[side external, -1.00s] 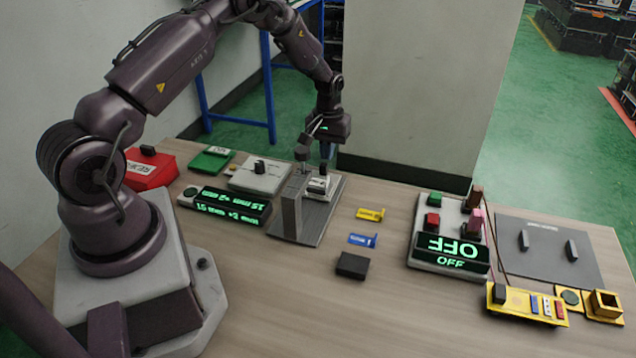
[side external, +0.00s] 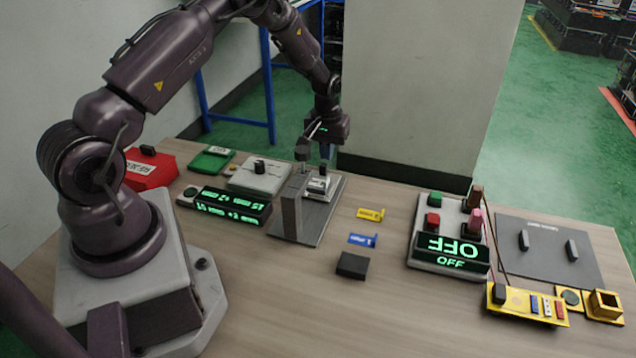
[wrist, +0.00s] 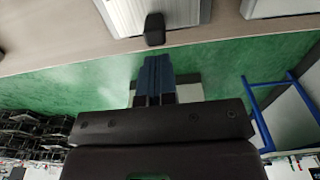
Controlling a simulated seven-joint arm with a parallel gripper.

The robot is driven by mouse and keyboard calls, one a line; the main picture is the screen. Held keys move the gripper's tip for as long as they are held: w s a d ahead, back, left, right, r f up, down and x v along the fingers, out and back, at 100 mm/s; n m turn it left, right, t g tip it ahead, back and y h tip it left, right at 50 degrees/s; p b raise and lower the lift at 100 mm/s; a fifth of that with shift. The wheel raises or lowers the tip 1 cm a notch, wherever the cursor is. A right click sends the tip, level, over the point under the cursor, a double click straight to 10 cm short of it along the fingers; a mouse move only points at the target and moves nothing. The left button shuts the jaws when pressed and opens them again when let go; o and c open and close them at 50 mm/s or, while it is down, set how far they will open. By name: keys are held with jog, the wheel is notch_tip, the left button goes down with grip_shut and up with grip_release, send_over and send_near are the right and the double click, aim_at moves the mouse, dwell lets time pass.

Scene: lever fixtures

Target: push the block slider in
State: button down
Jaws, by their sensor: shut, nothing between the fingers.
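The slider fixture is a grey base plate (side external: 308,232) with a tall grey upright block (side external: 291,212) at its left. A pale slider block (side external: 317,185) with a small dark knob sits on the plate beside the upright. In the wrist view a dark knob (wrist: 154,28) shows in front of a pale ribbed part, just beyond the fingertips. My gripper (side external: 325,153) is just behind and above the slider, on its far side. Its dark blue fingers are together and empty, and they also show in the wrist view (wrist: 153,62). Whether they touch the knob I cannot tell.
A green-lit display box (side external: 232,206) and a grey switch box (side external: 260,175) stand left of the fixture. A yellow piece (side external: 370,214), a blue piece (side external: 362,240) and a black block (side external: 352,265) lie to its right. An OFF panel (side external: 452,252) stands farther right.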

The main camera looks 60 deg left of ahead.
aim_at(314, 194)
jog(key=shift+g+h, duration=0.3)
jog(key=shift+s+d+f, duration=0.35)
jog(key=shift+s+d, duration=0.9)
jog(key=shift+d, duration=0.1)
jog(key=shift+s+d+f, duration=0.4)
jog(key=shift+s+d, duration=0.9)
jog(key=shift+s+d+f, duration=0.35)
jog(key=shift+s+d, duration=0.9)
jog(key=shift+d, duration=0.1)
jog(key=shift+w+a+r, duration=0.1)
jog(key=shift+w+a, duration=0.2)
jog(key=shift+w+r, duration=0.2)
jog(key=shift+r, duration=1.9)
jog(key=shift+s+a+r, duration=0.1)
jog(key=shift+a+r, duration=0.05)
jog(key=shift+r, duration=0.85)
jog(key=shift+a+r, duration=0.15)
jog(key=shift+r, duration=0.8)
